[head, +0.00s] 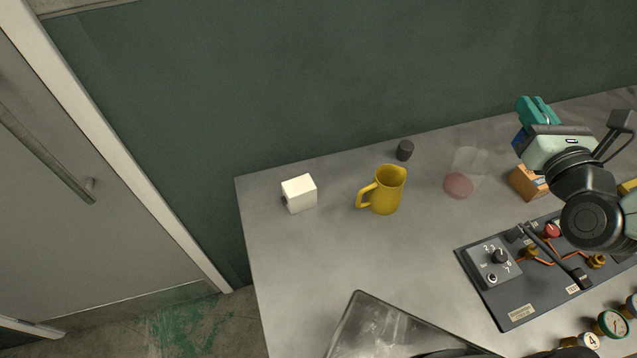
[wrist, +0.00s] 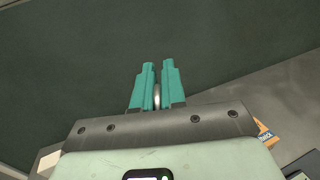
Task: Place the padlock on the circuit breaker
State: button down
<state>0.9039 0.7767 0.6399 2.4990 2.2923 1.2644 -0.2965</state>
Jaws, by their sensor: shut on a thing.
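My gripper (head: 537,108) is at the right of the head view, raised above the back of the table, with teal fingers. It also shows in the wrist view (wrist: 158,82), its fingers shut on a thin silvery piece. This looks like the shackle of the padlock (wrist: 157,98). A small blue part, probably the padlock's body (head: 519,139), shows beside the fingers in the head view. A dark panel (head: 520,315) lies on the table below, with a grey numbered dial box (head: 487,275), copper pipes and a black lever. I cannot tell which part is the circuit breaker.
A yellow pitcher (head: 385,192), a white cube (head: 299,195), a dark cylinder (head: 405,150) and a clear vessel with a red base (head: 458,186) stand on the grey table (head: 300,260). An orange box (head: 525,184) stands near my arm. Several gauges line the front right.

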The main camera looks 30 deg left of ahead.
jog(key=a+r+n+g+y, duration=0.1)
jog(key=a+r, duration=0.3)
jog(key=r, duration=0.1)
jog(key=s+a+f+n+g+y, duration=0.1)
jog(key=a+f+n+g+y, duration=0.25)
jog(key=a, duration=1.35)
jog(key=s+a+f+n+g+y, duration=0.2)
jog(key=s+a+f, duration=0.35)
jog(key=a, duration=0.35)
jog(key=s+a+f+n+g+y, duration=0.1)
jog(key=s+a+f+g+y, duration=0.2)
jog(key=s+a, duration=0.5)
notch_tip(320, 180, down, 11)
jog(key=a+h, duration=0.1)
jog(key=shift+w+a, duration=0.2)
jog(key=shift+w, duration=0.05)
jog(key=shift+f+n+h, duration=0.25)
jog(key=shift+f, duration=0.05)
